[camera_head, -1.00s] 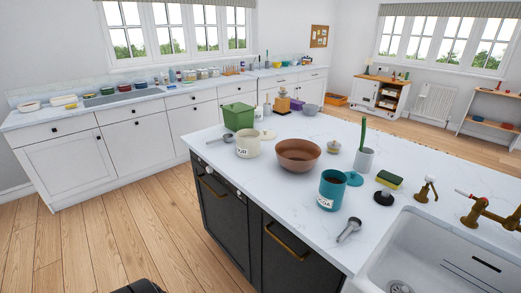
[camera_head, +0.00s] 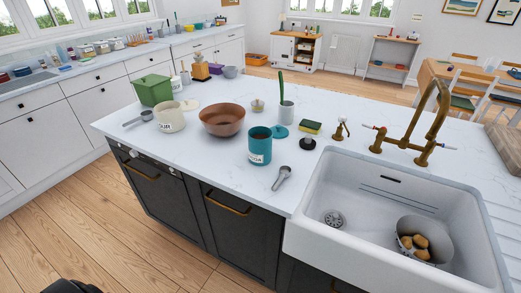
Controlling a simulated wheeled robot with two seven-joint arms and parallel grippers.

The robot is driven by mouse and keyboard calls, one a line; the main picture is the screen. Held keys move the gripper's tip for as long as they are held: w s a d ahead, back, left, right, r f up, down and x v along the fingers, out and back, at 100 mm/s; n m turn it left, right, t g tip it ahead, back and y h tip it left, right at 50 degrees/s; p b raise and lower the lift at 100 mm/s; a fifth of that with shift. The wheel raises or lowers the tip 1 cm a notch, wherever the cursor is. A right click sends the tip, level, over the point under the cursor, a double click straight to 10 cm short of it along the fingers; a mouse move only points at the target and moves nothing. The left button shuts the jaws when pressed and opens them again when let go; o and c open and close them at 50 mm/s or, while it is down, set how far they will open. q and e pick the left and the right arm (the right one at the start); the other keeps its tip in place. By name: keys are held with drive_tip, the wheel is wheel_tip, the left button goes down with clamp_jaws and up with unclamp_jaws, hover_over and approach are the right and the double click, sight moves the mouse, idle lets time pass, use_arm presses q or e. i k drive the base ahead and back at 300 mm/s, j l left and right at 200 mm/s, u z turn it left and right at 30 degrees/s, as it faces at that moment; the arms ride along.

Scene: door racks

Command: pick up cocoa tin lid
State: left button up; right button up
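The teal cocoa tin (camera_head: 260,147) stands upright and open on the white island worktop, its label facing me. Neither of my grippers shows in the view. A dark rounded part at the bottom left edge seems to be mine.
A white sink (camera_head: 335,195) with brass tap (camera_head: 425,125) lies right.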

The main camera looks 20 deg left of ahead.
sight(279, 132)
drive_tip(key=k+j+z, duration=0.35)
drive_tip(key=j, duration=0.2)
drive_tip(key=k+j+z, duration=0.35)
drive_tip(key=j, duration=0.15)
